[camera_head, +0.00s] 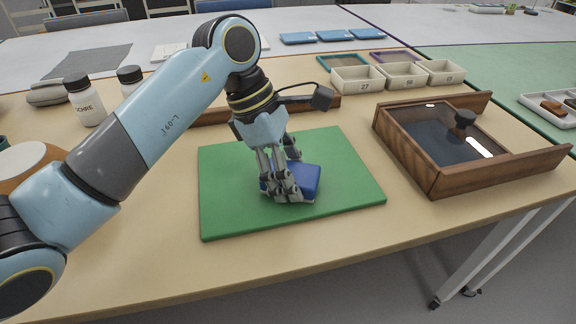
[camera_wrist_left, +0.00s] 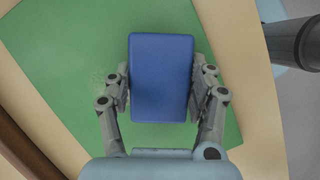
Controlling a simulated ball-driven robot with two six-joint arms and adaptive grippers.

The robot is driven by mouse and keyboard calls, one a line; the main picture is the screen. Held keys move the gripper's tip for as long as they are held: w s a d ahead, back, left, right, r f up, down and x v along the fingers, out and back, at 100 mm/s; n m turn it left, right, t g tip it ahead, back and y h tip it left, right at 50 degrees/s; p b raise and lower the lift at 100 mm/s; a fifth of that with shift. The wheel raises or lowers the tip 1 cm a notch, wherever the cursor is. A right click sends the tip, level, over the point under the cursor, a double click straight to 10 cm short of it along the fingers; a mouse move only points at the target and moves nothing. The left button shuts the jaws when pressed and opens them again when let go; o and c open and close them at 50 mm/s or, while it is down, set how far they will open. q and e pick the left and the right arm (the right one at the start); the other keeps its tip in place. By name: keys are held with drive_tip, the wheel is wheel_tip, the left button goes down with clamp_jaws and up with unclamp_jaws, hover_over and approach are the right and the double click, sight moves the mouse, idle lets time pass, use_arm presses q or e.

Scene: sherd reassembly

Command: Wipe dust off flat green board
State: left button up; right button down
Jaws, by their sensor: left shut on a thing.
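The flat green board (camera_head: 340,195) lies on the tan table in the head view. It also fills much of the left wrist view (camera_wrist_left: 65,65), where a faint speckled patch, perhaps dust, shows left of the gripper. My left gripper (camera_head: 287,190) is over the middle of the board, pointing down. It is shut on a blue block (camera_head: 309,179), with one finger on each long side in the left wrist view (camera_wrist_left: 161,75). The block is at the board's surface; I cannot tell whether it touches. My right gripper is not in view.
A wooden frame box with a dark panel (camera_head: 430,138) stands right of the board. Small numbered bins (camera_head: 357,80) stand behind. White bottles (camera_head: 84,101) stand at the left. The table in front of the board is clear up to its edge.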

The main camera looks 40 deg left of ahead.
sight(303, 206)
use_arm(q)
drive_tip(key=shift+s+d, duration=1.3)
drive_tip(key=shift+d, duration=0.2)
drive_tip(key=shift+f, duration=0.1)
drive_tip(key=shift+w+a+b, duration=0.35)
drive_tip(key=shift+w+a, duration=0.95)
drive_tip(key=shift+a, duration=0.25)
drive_tip(key=shift+w+a+r+b, duration=0.2)
drive_tip(key=shift+w+a+b, duration=0.35)
drive_tip(key=shift+w+a, duration=0.85)
drive_tip(key=shift+s+a, duration=0.1)
drive_tip(key=shift+r+p, duration=1.5)
drive_tip(key=shift+r, duration=1.5)
